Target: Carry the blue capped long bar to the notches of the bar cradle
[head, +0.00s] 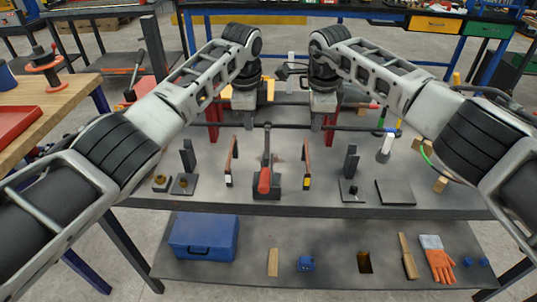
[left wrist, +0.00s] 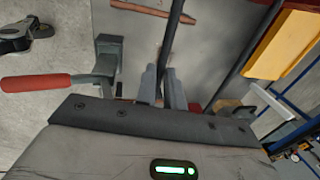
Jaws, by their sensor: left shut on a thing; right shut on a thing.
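The long dark bar (head: 290,126) runs left to right across the back of the bench, with a blue cap (head: 399,132) at its right end. My left gripper (head: 244,106) and my right gripper (head: 324,106) are shut on it at two places; their fingertips are partly hidden in the head view. In the left wrist view, the fingers of my left gripper (left wrist: 162,88) close around a dark bar (left wrist: 172,38). Two dark upright posts on flat plates, left (head: 187,156) and right (head: 350,162), look like the bar cradle; I cannot make out their notches.
A red-handled clamp (head: 265,180) stands mid-bench between two slim tools with red-brown handles (head: 231,162) (head: 307,163). A white-topped bottle (head: 386,147) stands at right. Red posts (head: 212,112) rise behind. The lower shelf holds a blue box (head: 204,237) and orange gloves (head: 437,258).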

